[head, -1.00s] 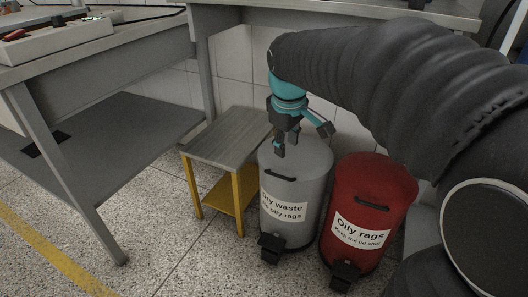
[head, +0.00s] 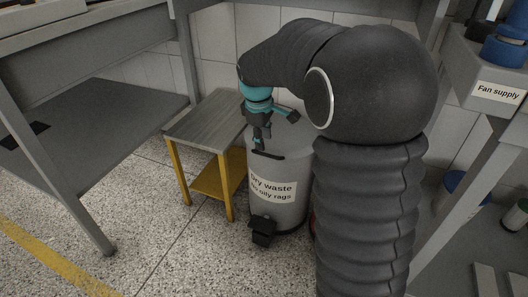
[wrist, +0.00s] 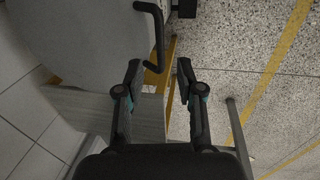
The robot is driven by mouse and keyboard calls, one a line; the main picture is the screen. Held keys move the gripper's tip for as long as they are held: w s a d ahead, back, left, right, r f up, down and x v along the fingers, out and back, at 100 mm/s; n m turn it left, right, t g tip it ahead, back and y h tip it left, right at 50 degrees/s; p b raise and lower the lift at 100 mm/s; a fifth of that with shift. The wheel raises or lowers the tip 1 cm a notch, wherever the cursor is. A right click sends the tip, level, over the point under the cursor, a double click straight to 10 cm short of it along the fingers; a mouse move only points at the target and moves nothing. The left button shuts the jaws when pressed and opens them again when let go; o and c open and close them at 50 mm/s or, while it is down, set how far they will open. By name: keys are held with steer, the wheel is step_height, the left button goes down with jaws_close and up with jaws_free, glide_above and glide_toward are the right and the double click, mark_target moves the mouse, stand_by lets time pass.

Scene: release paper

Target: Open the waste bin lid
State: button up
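The grey waste bin (head: 285,215), labelled "Dry waste, No oily rags", stands upright on the floor. Its lid (head: 290,145) looks shut. A dark bar handle (head: 266,155) sits at the lid's front edge, and a black pedal (head: 262,230) is at the base. My gripper (head: 261,143) points down just above the handle. In the wrist view my gripper (wrist: 159,70) is open and empty. One end of the handle (wrist: 157,35) reaches close to the gap between the fingertips. I cannot tell whether they touch. The wrist view also shows the pale lid (wrist: 85,35).
A grey-topped stool with yellow legs (head: 205,120) stands close left of the bin. A workbench (head: 60,60) with a lower shelf is left; a "Fan supply" unit (head: 497,92) is right. Floor in front is open.

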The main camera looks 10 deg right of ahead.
mark_target(264, 154)
steer(key=shift+w+d+f+b, duration=0.1)
steer(key=shift+w+f+b, duration=0.05)
steer(key=shift+f, duration=0.75)
steer(key=shift+w+d+f+b, duration=0.1)
steer(key=shift+w+f, duration=0.05)
steer(key=shift+f, duration=0.7)
steer(key=shift+w+d+f+b, duration=0.1)
steer(key=shift+w+f+b, duration=0.05)
steer(key=shift+f, duration=0.75)
steer(key=shift+c, duration=0.2)
jaws_close()
